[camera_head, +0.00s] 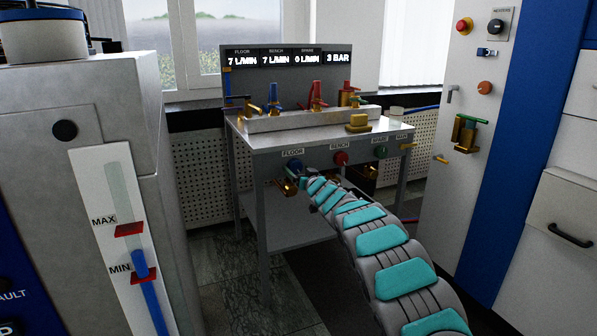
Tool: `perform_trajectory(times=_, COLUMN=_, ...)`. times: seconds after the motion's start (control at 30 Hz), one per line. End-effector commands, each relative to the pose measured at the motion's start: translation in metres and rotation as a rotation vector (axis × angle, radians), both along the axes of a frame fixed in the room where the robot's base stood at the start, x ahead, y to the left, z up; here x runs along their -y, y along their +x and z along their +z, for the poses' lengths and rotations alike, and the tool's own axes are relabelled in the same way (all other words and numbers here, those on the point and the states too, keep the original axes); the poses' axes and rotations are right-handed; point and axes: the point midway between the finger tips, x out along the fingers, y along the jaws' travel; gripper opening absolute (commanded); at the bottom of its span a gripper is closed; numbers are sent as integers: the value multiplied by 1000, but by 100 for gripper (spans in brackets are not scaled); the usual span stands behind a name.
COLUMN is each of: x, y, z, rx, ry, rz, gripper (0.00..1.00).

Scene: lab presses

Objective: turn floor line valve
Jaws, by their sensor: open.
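The floor line valve is a round blue knob (294,165) under the FLOOR label on the front face of the metal bench (262,146). A brass fitting (289,187) shows just below it. My teal and grey arm reaches in from the lower right. My gripper (307,180) is open at the arm's far end, just right of and below the blue knob. It is small and partly hidden by my arm, so I cannot tell whether it touches the knob. The display (289,59) reads FLOOR 7 L/MIN, BENCH 7 L/MIN, SPARE 0 L/MIN and 3 BAR.
A red BENCH knob (341,158) and a green knob (380,151) sit right of the FLOOR knob. Several coloured valves stand on the benchtop manifold (300,120). A grey machine (115,85) stands close at left, a cabinet (480,140) at right. Floor shows between.

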Motion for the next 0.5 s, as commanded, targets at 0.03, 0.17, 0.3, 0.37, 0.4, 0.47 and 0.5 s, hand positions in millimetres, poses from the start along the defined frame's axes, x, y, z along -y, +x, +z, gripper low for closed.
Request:
perform_trajectory(times=0.03, x=0, y=0, z=0, rx=0, ry=0, rz=0, gripper=96)
perform_trajectory(times=0.17, x=0, y=0, z=0, rx=0, ry=0, rz=0, gripper=95)
perform_trajectory(times=0.3, x=0, y=0, z=0, rx=0, ry=-1, rz=0, gripper=79)
perform_trajectory(times=0.37, x=0, y=0, z=0, rx=0, ry=-1, rz=0, gripper=72)
perform_trajectory(times=0.4, x=0, y=0, z=0, rx=0, ry=-1, rz=0, gripper=68)
perform_trajectory(times=0.47, x=0, y=0, z=0, rx=0, ry=-1, rz=0, gripper=61)
perform_trajectory(times=0.5, x=0, y=0, z=0, rx=0, ry=-1, rz=0, gripper=56)
